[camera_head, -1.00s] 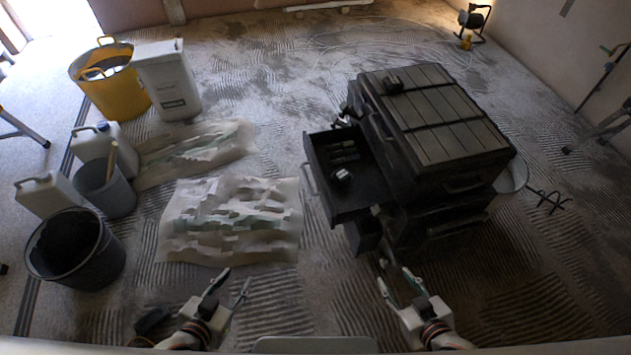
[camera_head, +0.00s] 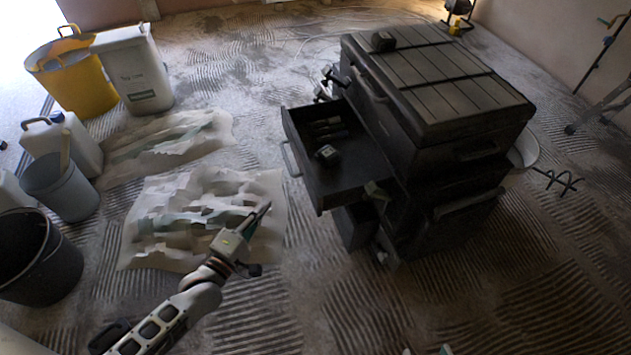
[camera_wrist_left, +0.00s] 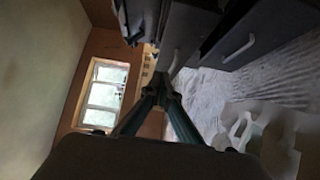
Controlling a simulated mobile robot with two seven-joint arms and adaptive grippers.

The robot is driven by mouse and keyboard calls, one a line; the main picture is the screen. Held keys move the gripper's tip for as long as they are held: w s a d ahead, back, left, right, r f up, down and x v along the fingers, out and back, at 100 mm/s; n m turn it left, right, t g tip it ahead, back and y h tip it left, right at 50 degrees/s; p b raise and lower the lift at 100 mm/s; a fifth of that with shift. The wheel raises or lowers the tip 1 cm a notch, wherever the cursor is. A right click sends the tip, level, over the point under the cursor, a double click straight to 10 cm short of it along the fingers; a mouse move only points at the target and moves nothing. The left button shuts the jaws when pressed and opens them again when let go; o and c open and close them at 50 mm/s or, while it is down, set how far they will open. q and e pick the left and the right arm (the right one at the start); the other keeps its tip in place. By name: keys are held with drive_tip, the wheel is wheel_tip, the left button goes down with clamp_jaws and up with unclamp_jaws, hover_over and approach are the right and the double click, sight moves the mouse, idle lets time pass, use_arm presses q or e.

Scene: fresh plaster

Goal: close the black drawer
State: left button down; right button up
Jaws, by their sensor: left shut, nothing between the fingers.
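The black drawer (camera_head: 350,178) is pulled out of the left side of a black tool chest (camera_head: 440,135). A pale handle (camera_head: 291,159) is on its front, and several small items lie inside. My left gripper (camera_head: 262,212) is shut and empty, left of and nearer than the drawer front, apart from it. In the left wrist view the fingers (camera_wrist_left: 162,84) meet at their tips, with dark drawer fronts and a pale handle (camera_wrist_left: 240,47) beyond. Only small tips of what looks like my right gripper (camera_head: 428,350) show at the bottom edge.
Crumpled pale sheets (camera_head: 205,195) lie on the ridged floor under my left arm. Buckets, a yellow tub (camera_head: 75,80) and white containers stand at the left. A lower black compartment (camera_head: 355,227) also sticks out below the drawer. Floor in front is clear.

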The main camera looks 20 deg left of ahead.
use_arm(q)
drive_tip(key=b, duration=0.2)
approach(304, 165)
drive_tip(key=w+a, duration=0.2)
drive_tip(key=w, duration=0.1)
drive_tip(key=shift+w+d+f+b, duration=0.25)
drive_tip(key=shift+w+d+b, duration=0.25)
drive_tip(key=shift+w+d, duration=0.4)
drive_tip(key=shift+w+d+r, duration=0.1)
drive_tip(key=shift+w+d, duration=0.15)
drive_tip(key=shift+d, duration=0.3)
drive_tip(key=shift+w+d+r, duration=0.1)
drive_tip(key=shift+r, duration=0.05)
use_arm(e)
drive_tip(key=a, duration=0.1)
drive_tip(key=a+r+m, duration=0.1)
drive_tip(key=a+y, duration=0.1)
drive_tip(key=shift+w+r+m+t, duration=0.3)
drive_tip(key=shift+w, duration=0.05)
